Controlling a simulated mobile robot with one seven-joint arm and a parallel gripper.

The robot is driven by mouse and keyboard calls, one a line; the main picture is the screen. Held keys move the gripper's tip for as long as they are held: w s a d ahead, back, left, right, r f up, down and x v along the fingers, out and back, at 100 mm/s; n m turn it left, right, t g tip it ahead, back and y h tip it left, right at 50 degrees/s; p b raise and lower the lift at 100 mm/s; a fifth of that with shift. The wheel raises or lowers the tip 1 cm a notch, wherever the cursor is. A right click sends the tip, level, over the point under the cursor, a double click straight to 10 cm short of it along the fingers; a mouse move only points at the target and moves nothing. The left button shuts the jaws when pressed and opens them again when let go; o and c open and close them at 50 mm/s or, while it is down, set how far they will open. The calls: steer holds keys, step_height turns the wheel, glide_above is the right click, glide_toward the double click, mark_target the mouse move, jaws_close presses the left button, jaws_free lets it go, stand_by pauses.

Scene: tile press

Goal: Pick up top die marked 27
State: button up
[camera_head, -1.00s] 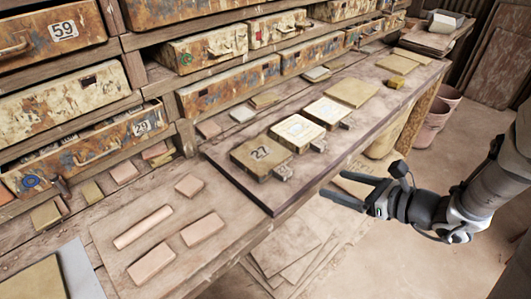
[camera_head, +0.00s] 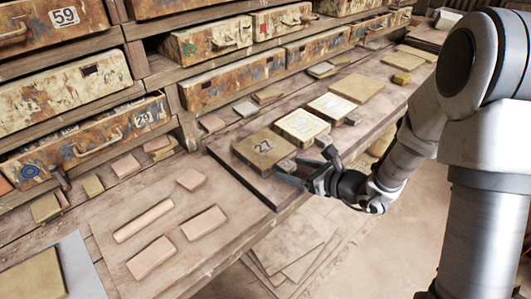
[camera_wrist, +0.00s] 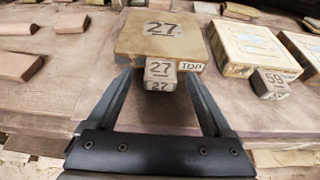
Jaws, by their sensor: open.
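The top die marked 27 (camera_head: 259,146) is a flat brownish square block on the dark-edged board. In the wrist view the die (camera_wrist: 162,32) shows "27" on its upper face and "TOP" on its front side. A small block handle marked 27 (camera_wrist: 160,73) sticks out from its front. My gripper (camera_head: 302,168) is at the board's front edge beside the die. In the wrist view my gripper (camera_wrist: 163,84) is open, with one finger on each side of the handle; I cannot tell whether they touch it.
A cream die marked 58 (camera_wrist: 250,47) stands close to the right, with its handle (camera_wrist: 269,82) near my right finger. Another pale die (camera_head: 331,106) lies farther along the board. Several clay pieces (camera_head: 203,222) lie at the left, and drawers (camera_head: 100,137) stand behind.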

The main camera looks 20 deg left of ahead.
steer(key=shift+w+a+f, duration=0.25)
steer(key=shift+w+a, duration=0.05)
steer(key=shift+a, duration=0.15)
jaws_close()
steer(key=shift+r, duration=0.15)
stand_by(1.0)
